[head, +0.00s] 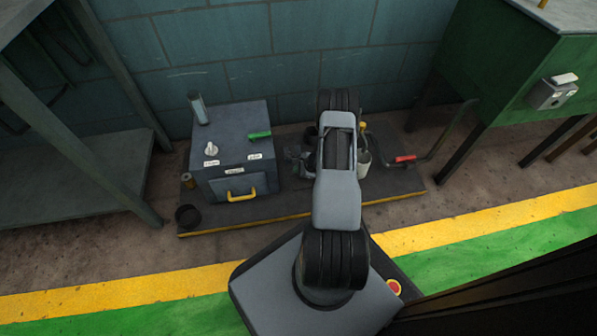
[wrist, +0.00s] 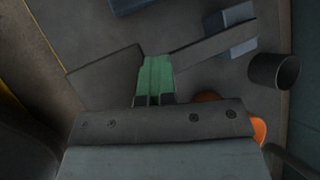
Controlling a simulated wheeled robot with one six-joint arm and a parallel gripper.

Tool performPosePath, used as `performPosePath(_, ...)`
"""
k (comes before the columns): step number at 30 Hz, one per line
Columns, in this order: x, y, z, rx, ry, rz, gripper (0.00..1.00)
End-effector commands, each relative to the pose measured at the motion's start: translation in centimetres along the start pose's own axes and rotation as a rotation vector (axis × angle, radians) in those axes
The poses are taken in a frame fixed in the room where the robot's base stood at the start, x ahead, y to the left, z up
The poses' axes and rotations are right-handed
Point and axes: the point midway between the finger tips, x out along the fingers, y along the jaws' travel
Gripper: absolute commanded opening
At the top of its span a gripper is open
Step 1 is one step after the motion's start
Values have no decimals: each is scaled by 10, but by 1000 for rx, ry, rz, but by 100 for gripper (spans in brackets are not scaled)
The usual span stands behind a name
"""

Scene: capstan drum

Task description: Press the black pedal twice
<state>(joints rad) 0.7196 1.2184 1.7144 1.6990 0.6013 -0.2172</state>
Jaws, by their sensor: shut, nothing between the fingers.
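The black pedal (wrist: 105,76) appears in the wrist view as a dark flat plate left of my fingertips. A bar (wrist: 212,46) runs on the same line to the right, to a pale grey block (wrist: 237,22). My gripper (wrist: 156,62) has green fingertips, shut together and empty. They overlap the gap between plate and bar in the picture. I cannot tell whether they touch the pedal or hover above it. In the head view my arm hides the fingertips and most of the pedal area.
A grey cabinet (head: 232,158) with a yellow handle stands left on the dark platform (head: 300,208). A dark cup (wrist: 275,72) is right of my fingertips. An orange part (wrist: 259,130) shows beside my gripper body. A red-handled lever (head: 405,158) is at the right.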

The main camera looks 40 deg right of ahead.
Motion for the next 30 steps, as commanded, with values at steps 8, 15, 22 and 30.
performPosePath(8, 3, 3, -2, 1, 1, 3, 0)
performPosePath(15, 5, 5, -4, 1, 1, 2, 0)
performPosePath(22, 7, 6, -5, 2, 1, 3, 0)
performPosePath(30, 9, 9, -7, 2, 1, 4, 0)
